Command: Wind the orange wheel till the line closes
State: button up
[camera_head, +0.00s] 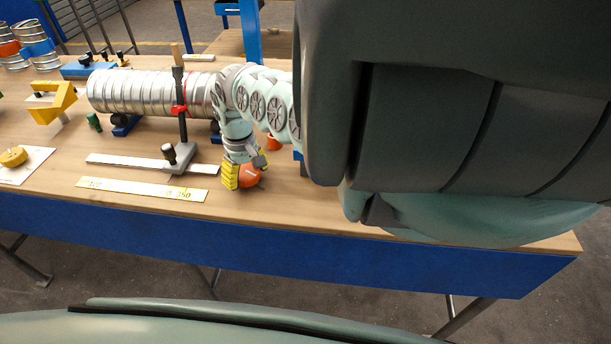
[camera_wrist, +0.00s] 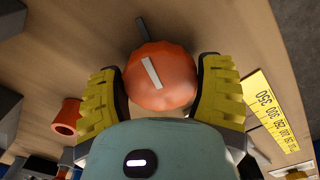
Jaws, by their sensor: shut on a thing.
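The orange wheel (camera_head: 250,178) is a round knob near the front edge of the wooden bench. In the wrist view the wheel (camera_wrist: 172,82) has a white line across its top. A grey bar mark (camera_wrist: 142,29) lies beyond its rim. The two lines slant nearly the same way, slightly offset, with orange rim between them. My gripper (camera_wrist: 160,88) is shut on the wheel, one yellow-padded finger on each side. In the head view my gripper (camera_head: 243,174) points down over the wheel. The wheel's underside is hidden.
A silver spiral duct (camera_head: 140,92) lies behind, with a dark upright clamp (camera_head: 181,110) on it. A yellow ruler strip (camera_head: 140,189) lies left of the wheel; its end (camera_wrist: 270,110) shows in the wrist view. A small orange hollow piece (camera_wrist: 67,117) stands close to the left finger.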

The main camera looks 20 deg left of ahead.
aim_at(247, 171)
jog(key=shift+m, duration=0.9)
jog(key=o, duration=1.1)
jog(key=shift+o, duration=0.2)
notch_tip(247, 171, up, 12)
jog(key=shift+w, duration=0.1)
